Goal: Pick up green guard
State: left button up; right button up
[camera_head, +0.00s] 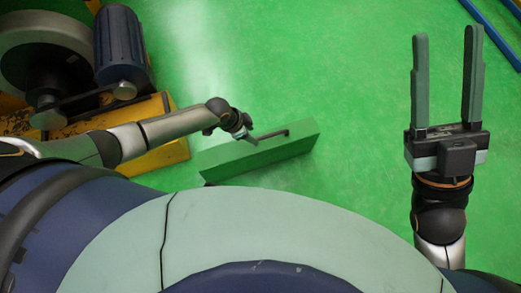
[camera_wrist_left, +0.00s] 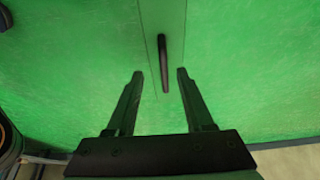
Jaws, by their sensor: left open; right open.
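The green guard (camera_head: 262,156) is a long green piece standing on the green floor in the head view, with a dark bar handle (camera_head: 272,133) on top. In the left wrist view the guard (camera_wrist_left: 163,17) is a green strip, hard to tell from the floor, and its handle (camera_wrist_left: 164,58) is a dark upright bar. My left gripper (camera_head: 252,137) is over the guard by the handle. Its open fingers (camera_wrist_left: 160,74) have the handle's near end between their tips, with gaps on both sides. My right gripper (camera_head: 447,35) is open and empty, far right of the guard.
A yellow machine base (camera_head: 160,155) with a dark blue motor (camera_head: 121,45) and a large grey wheel (camera_head: 45,50) stands at the left. Blue bars (camera_head: 492,30) lie at the upper right. The floor between the guard and my right gripper is clear.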

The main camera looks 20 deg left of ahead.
aim_at(259, 138)
pick_arm(q)
jog(key=shift+a+b+x, duration=0.1)
jog(key=shift+b+x, duration=0.95)
jog(key=shift+x, duration=0.45)
jog(key=shift+a+b+x, duration=0.15)
jog(key=shift+b+x, duration=0.85)
jog(key=shift+x, duration=0.55)
jog(key=shift+w, duration=0.2)
grip_shut()
jog(key=shift+w+r, duration=0.1)
jog(key=shift+r, duration=0.05)
